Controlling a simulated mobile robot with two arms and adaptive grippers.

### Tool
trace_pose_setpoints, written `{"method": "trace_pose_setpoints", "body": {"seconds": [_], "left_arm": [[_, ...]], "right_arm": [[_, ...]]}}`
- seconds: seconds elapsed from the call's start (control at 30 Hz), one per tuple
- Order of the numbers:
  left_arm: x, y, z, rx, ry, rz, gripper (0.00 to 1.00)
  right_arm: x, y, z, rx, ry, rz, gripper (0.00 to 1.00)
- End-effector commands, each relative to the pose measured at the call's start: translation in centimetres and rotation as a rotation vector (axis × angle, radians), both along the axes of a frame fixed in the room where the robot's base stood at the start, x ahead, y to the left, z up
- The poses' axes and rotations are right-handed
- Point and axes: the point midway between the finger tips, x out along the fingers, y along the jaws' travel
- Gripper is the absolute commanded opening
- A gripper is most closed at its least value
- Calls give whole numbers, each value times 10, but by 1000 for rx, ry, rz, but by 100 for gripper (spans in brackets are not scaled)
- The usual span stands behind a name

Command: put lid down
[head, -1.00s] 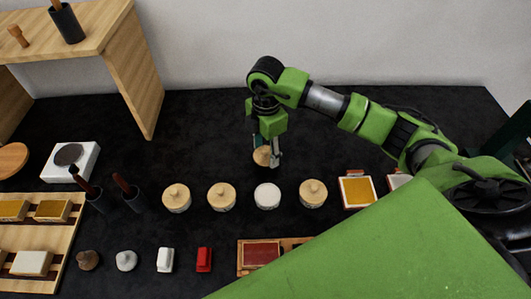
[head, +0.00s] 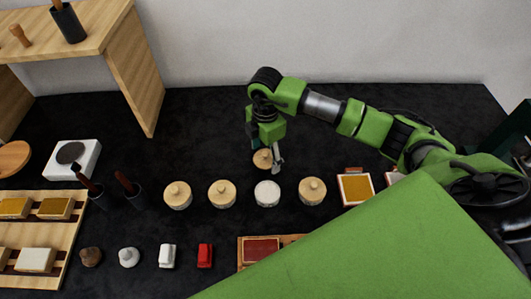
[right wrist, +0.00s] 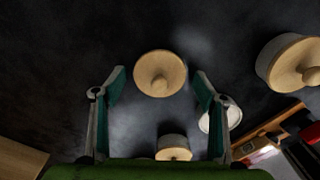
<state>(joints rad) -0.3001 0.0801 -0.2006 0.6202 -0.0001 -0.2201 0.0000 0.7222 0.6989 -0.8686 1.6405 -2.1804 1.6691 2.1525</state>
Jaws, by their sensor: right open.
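A round wooden lid with a small knob (head: 263,159) is on or just above the black tabletop, behind the row of jars. It also shows in the right wrist view (right wrist: 160,73). My right gripper (head: 267,158) is open, its fingers on either side of the lid; in the right wrist view both fingers (right wrist: 159,79) stand apart from it with gaps. A jar with a white top and no wooden lid (head: 267,193) stands in front of the lid. My left gripper is not in view.
Lidded jars stand beside the white-topped one, including one on its right (head: 312,190) and one on its left (head: 222,194). A framed yellow block (head: 356,188) lies further right. The tabletop (head: 200,125) behind the jars is clear to the left.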

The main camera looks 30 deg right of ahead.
Motion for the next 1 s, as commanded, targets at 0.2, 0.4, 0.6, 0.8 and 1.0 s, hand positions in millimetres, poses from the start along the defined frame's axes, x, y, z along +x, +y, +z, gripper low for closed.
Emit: {"method": "trace_pose_setpoints", "body": {"seconds": [0.2, 0.4, 0.6, 0.8, 1.0], "left_arm": [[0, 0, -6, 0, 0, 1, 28], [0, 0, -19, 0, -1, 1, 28], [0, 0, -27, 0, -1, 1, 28], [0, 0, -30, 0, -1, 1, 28], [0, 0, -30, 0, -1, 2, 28]], "right_arm": [[2, 0, 22, 2, -6, 0, 65], [2, 0, 66, 1, -7, 0, 65], [1, 0, 104, 1, -5, 0, 65], [0, 0, 121, 0, -1, 0, 65], [0, 0, 123, 0, 0, 0, 65]]}}
